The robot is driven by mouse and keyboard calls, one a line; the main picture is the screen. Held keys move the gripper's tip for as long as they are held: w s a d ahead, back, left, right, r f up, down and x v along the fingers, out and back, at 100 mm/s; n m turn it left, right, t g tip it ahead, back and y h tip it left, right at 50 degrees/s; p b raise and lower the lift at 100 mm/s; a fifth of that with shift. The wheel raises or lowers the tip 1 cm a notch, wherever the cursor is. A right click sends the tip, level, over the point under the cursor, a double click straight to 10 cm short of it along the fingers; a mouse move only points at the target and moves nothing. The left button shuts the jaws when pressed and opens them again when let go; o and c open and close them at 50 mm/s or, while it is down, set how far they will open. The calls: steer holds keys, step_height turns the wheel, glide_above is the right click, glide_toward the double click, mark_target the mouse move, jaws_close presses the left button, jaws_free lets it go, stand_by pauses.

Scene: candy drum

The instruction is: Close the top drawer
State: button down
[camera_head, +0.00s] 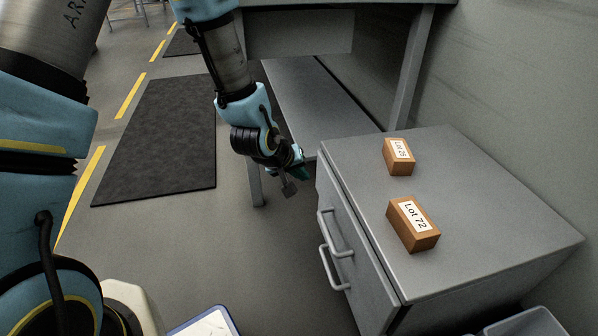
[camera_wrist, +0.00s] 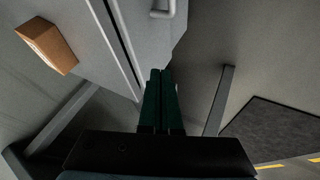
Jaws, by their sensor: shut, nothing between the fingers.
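A grey drawer cabinet (camera_head: 480,230) stands at the right in the head view. The top drawer (camera_head: 345,215) has a bar handle (camera_head: 333,234), with a second handle (camera_head: 330,268) below it. The top drawer front looks almost flush with the body; I cannot tell whether a small gap remains. My gripper (camera_head: 300,173) is shut and empty, beside the cabinet's far front corner. In the wrist view its dark green fingers (camera_wrist: 161,72) point toward the cabinet front (camera_wrist: 140,50), near its edge. I cannot tell whether they touch it. One handle (camera_wrist: 163,10) shows at the top there.
Two brown boxes, Lot 26 (camera_head: 398,157) and Lot 72 (camera_head: 413,225), lie on the cabinet top. A grey workbench (camera_head: 400,70) stands behind, its leg close to my gripper. A dark mat (camera_head: 160,135) lies on the open floor at left. A grey bin (camera_head: 530,324) is at the lower right.

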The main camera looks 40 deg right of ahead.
mark_target(330, 184)
steer(key=shift+s+d+f+b, duration=0.1)
steer(key=shift+d+f+b, duration=0.25)
steer(key=shift+d+f, duration=0.65)
steer(key=shift+s+d+f+b, duration=0.1)
steer(key=shift+d+f+b, duration=0.35)
steer(key=shift+d, duration=0.9)
steer(key=shift+s+d+f+b, duration=0.1)
steer(key=shift+d+f+b, duration=0.1)
steer(key=shift+d+f, duration=0.85)
steer(key=shift+d+r, duration=0.2)
